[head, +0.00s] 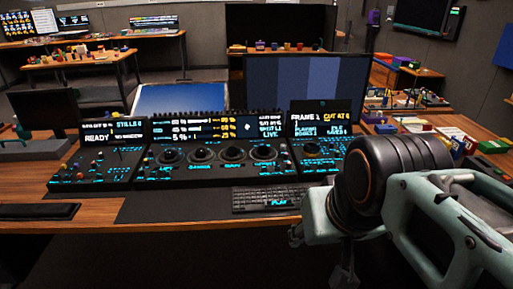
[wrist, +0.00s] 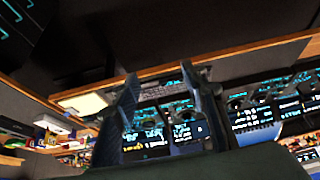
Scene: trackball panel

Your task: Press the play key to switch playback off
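The control panel (head: 222,172) stands on the wooden desk, with several trackballs and lit cyan keys. A small dark keypad (head: 250,208) lies at its front edge. A cyan label reading PLAY (head: 279,202) glows on it. The right display (head: 318,124) seems to show the word PLAYING; its small text is blurred. My gripper (head: 320,255) is in front of the desk, right of and nearer than the keypad, apart from it. In the wrist view its two dark fingers (wrist: 160,70) stand apart with nothing between them. The keypad (wrist: 152,92) shows behind the gap.
A monitor (head: 305,84) stands behind the panel. A black pad (head: 38,211) lies at the desk's front left. Coloured blocks (head: 463,145) and papers lie on the right of the desk. The space in front of the desk is open.

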